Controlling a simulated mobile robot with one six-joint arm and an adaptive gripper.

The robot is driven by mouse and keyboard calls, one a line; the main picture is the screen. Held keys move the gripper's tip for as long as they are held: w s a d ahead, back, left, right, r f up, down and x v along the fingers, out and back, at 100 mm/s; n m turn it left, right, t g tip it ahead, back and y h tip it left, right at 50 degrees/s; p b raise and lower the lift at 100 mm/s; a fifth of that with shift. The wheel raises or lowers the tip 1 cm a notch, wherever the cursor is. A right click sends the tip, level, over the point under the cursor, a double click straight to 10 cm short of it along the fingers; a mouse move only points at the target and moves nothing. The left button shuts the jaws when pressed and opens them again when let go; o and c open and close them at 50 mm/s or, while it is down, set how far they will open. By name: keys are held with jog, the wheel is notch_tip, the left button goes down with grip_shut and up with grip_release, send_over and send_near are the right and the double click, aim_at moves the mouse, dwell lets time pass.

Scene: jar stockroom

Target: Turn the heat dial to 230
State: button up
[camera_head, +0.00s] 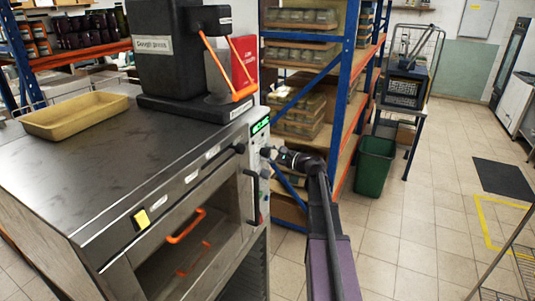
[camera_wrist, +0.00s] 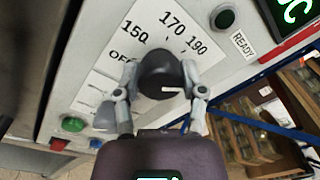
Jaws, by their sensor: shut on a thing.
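The heat dial (camera_wrist: 158,68) is a black round knob on the oven's pale front panel, on a white plate (camera_wrist: 143,22) marked OFF, 150, 170 and 190. No 230 mark shows; the right finger hides that part of the plate. A short white line on the knob points right, toward that finger. My gripper (camera_wrist: 160,80) is shut on the dial, one finger on each side. In the head view my gripper (camera_head: 280,156) is at the right end of the oven (camera_head: 190,185), and the dial is hard to make out.
A dark lamp (camera_wrist: 223,17) labelled READY and a green display (camera_head: 260,124) are near the dial. A green button (camera_wrist: 73,124) and a red one (camera_wrist: 58,144) are also close. A shelf rack (camera_head: 345,95) stands behind my arm; open floor lies to the right.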

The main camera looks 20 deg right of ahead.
jog(key=m, duration=0.7)
jog(key=shift+r+g+p, duration=0.1)
jog(key=shift+g+p, duration=0.2)
jog(key=m, duration=0.6)
jog(key=shift+m, duration=0.3)
jog(key=o, duration=1.1)
jog(key=shift+o, duration=0.2)
jog(key=shift+n, duration=0.5)
